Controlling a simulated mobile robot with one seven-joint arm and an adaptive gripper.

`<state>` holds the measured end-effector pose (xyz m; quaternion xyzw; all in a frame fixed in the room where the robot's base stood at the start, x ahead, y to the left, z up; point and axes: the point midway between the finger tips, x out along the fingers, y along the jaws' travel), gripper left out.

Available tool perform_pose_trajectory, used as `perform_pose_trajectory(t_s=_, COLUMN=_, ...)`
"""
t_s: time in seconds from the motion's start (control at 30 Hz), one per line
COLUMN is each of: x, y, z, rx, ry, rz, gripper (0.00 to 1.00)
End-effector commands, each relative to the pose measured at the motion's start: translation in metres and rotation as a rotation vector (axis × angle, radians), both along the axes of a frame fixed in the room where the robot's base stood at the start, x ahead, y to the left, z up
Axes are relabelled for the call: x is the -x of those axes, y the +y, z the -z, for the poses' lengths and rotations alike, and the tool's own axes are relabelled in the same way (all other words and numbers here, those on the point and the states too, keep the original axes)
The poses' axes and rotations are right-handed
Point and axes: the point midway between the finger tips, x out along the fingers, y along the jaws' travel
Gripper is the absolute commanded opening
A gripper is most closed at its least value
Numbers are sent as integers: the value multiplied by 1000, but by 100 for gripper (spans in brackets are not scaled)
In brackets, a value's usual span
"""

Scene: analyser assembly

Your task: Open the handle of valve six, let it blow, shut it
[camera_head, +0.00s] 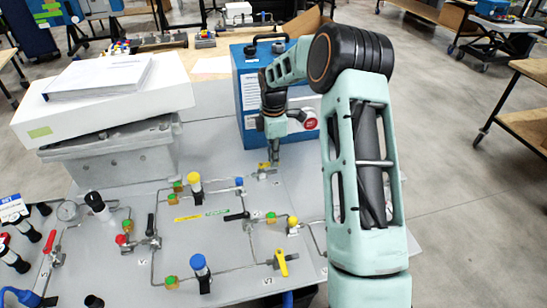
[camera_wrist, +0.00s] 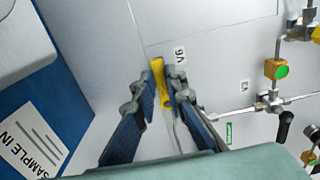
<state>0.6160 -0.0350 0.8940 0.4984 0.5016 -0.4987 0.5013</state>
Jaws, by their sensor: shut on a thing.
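Valve six has a yellow handle (camera_wrist: 158,72), which stands between my fingers in the wrist view, beside a label reading V6 (camera_wrist: 181,54). My gripper (camera_wrist: 161,88) is shut on this handle, with a blue-padded finger on each side. In the head view my gripper (camera_head: 273,152) reaches down to the valve at the back of the grey panel. A bit of the yellow handle (camera_head: 264,165) shows there beside the fingers. The valve body is mostly hidden by the fingers in the wrist view. I cannot tell whether the valve is open or shut.
A blue box (camera_head: 246,95) labelled SAMPLE IN stands just behind my gripper. A grey case (camera_head: 110,160) with a white box (camera_head: 105,95) on it is at left. Another yellow-handled valve (camera_head: 282,262), a black handle (camera_head: 237,216) and thin pipes lie in front.

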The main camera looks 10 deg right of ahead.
Motion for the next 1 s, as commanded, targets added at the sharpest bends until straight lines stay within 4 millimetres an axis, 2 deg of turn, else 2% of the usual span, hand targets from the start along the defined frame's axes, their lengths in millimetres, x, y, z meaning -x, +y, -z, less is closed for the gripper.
perform_pose_trajectory(t_s=0.43, x=-2, y=0, z=-1, rx=1, ry=-4, rz=-12, gripper=0)
perform_pose_trajectory(t_s=0.47, x=-2, y=0, z=-1, rx=1, ry=-4, rz=-12, gripper=12)
perform_pose_trajectory(t_s=0.6, x=-1, y=0, z=-1, rx=0, ry=-4, rz=-11, gripper=28)
perform_pose_trajectory(t_s=0.87, x=-1, y=0, z=-1, rx=0, ry=-1, rz=-10, gripper=29)
perform_pose_trajectory(t_s=1.0, x=-1, y=0, z=-9, rx=0, ry=-2, rz=-9, gripper=29)
